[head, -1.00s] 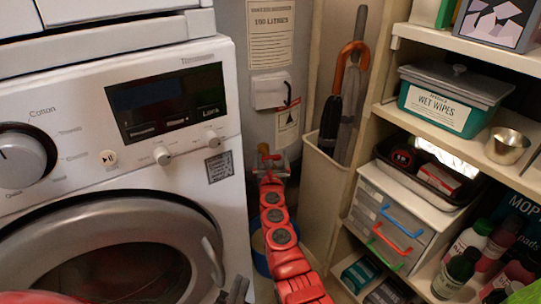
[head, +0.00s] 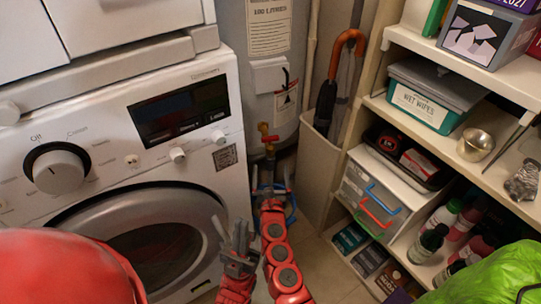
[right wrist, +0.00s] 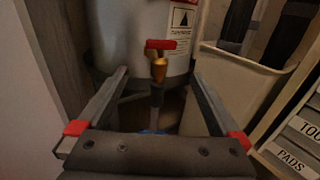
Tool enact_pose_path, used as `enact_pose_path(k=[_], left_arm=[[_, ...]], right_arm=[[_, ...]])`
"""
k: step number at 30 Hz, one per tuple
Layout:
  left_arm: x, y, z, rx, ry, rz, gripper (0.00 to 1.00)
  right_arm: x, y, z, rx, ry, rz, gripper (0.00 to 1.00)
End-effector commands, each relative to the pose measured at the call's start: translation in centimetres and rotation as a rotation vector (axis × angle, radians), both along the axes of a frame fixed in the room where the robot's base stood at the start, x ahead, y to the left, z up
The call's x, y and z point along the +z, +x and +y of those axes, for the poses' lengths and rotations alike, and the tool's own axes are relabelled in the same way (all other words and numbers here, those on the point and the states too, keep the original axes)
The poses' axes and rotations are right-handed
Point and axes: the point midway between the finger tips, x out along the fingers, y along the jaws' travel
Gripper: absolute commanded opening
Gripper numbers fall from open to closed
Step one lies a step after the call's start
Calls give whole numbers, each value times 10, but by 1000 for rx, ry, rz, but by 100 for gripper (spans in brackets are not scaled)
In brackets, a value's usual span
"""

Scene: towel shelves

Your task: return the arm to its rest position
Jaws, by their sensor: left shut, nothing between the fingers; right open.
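My right gripper (head: 271,182) is at the end of the red arm in the narrow gap beside the washing machine. It is open and empty, just below the tap (head: 267,137) in the head view. The right wrist view shows the right gripper (right wrist: 159,76) with its fingers spread, and the brass tap with its red handle (right wrist: 160,45) ahead between them. No contact with the tap shows. My left gripper (head: 236,232) is lower, in front of the washing machine's right edge, shut with nothing in it.
The washing machine (head: 105,115) stands on the left and the grey tank (head: 288,85) behind. A bin (head: 322,160) with umbrellas stands right of the gap. Shelves (head: 497,75) with bottles and drawers fill the right. A little floor (head: 325,262) is bare between.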

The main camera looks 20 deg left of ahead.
Motion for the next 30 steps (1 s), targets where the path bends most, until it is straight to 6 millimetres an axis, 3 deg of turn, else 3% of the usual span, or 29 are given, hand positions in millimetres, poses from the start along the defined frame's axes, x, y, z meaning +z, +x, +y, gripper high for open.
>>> enact_pose_path(k=[5,23,26,30], left_arm=[[4,0,0,0,0,0,0],[4,0,0,0,0,0,0],[4,0,0,0,0,0,0],[4,0,0,0,0,0,0]], right_arm=[[1,-10,-4,1,0,-1,100],[-4,-11,-5,13,27,16,100],[-16,-14,-6,70,132,82,100],[-38,-31,-10,212,444,257,100]])
